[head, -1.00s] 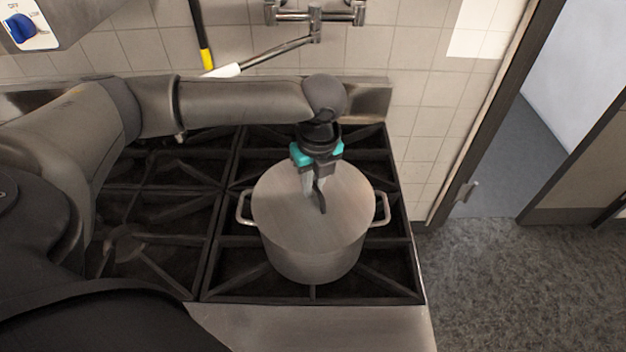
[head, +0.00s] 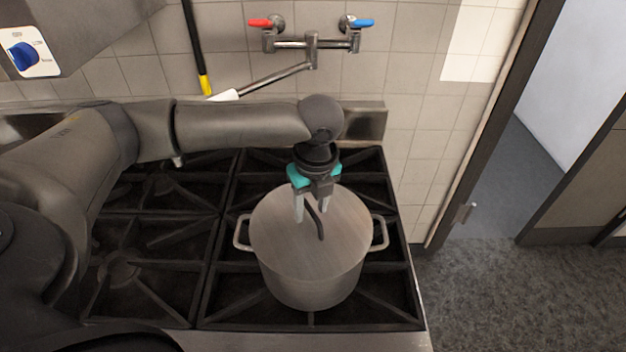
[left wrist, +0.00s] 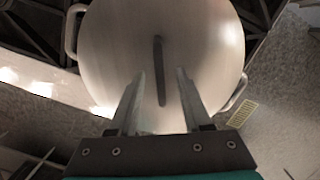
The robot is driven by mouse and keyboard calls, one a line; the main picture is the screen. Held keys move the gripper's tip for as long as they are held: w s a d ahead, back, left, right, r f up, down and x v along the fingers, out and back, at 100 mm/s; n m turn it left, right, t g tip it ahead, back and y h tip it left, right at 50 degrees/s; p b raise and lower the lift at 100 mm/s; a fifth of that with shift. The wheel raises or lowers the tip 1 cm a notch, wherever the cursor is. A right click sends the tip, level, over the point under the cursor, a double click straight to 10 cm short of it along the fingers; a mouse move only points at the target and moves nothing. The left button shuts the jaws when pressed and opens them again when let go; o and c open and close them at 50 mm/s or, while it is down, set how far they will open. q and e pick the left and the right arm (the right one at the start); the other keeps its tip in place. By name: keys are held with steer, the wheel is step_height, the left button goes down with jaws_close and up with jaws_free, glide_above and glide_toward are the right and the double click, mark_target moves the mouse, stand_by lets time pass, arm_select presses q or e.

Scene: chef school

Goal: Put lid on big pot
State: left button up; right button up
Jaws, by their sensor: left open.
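The big pot (head: 312,285) is a grey metal pot with two side handles, standing upright on the stove grate. The lid (head: 283,241) lies on top of the pot and covers its opening; its dark bar handle (head: 317,222) stands up in the middle. In the left wrist view the lid (left wrist: 195,45) fills the upper middle, with its handle (left wrist: 159,70) between the fingers. My left gripper (head: 312,220) is open just above the lid, its fingers apart on either side of the handle without gripping it. My right gripper is not in view.
The black stove grates (head: 160,240) surround the pot. A tiled wall with a faucet (head: 312,45) and its spout rises behind. The stove's right edge drops to a grey floor (head: 520,290), beside a doorway at the right.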

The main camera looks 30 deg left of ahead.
arm_select(q)
step_height(320, 180, up, 14)
steer(key=d, duration=0.1)
steer(key=shift+s+d, duration=0.25)
steer(key=shift+s, duration=0.2)
